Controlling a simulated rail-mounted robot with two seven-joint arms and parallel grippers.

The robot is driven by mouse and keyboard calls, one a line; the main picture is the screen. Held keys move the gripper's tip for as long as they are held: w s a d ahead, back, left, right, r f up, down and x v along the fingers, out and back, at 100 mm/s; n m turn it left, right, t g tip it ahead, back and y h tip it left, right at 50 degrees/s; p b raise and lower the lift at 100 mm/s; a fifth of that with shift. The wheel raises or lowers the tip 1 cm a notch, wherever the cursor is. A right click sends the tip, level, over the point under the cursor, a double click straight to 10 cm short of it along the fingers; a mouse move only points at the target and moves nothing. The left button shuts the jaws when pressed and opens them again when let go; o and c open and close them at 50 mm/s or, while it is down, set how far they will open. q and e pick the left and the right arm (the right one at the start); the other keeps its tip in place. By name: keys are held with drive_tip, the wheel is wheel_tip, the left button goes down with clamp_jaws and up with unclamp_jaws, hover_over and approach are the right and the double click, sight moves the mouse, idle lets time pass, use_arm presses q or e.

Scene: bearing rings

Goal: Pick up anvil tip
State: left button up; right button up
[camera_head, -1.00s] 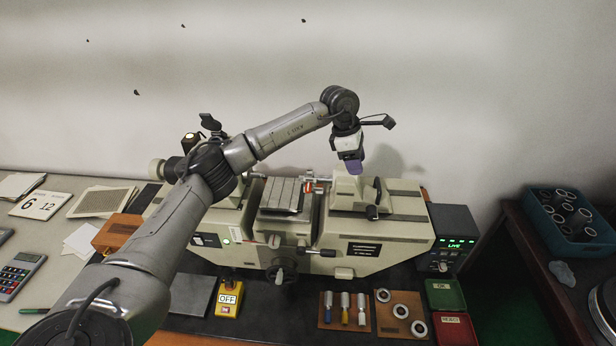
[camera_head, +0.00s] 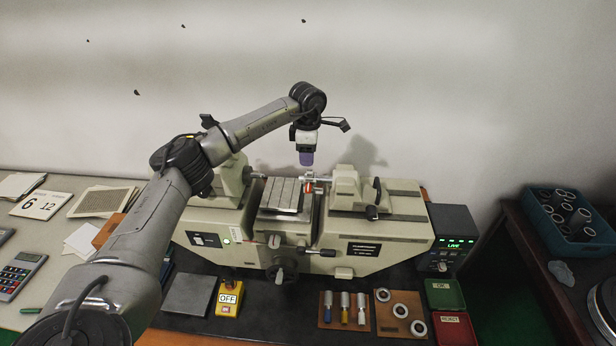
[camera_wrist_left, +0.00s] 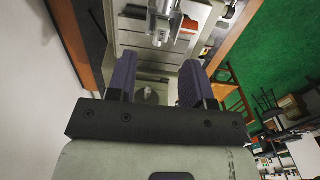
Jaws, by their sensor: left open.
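The measuring machine (camera_head: 300,225) stands on the bench, with a small stage (camera_head: 283,195) in its middle. A small part with a red-orange band (camera_head: 309,187) sits between the machine's two heads; it may be the anvil tip. My left gripper (camera_head: 306,162) has purple fingers and hangs just above that part, pointing down. In the wrist view its fingers (camera_wrist_left: 157,68) are apart, with nothing between them. My right gripper is in neither view.
A wooden block with several coloured-handled pins (camera_head: 345,308) and a board with rings (camera_head: 402,312) lie in front. Green (camera_head: 445,294) and red (camera_head: 454,328) trays, a yellow OFF box (camera_head: 229,298) and a display box (camera_head: 452,240) stand nearby. The machine's right head (camera_head: 346,183) is close to the gripper.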

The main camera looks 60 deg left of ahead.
sight(308, 171)
use_arm(q)
drive_tip(key=shift+d+f+p, duration=0.1)
drive_tip(key=shift+f+p, duration=0.55)
drive_tip(key=shift+f, duration=2.05)
drive_tip(key=shift+c, duration=0.5)
clamp_jaws()
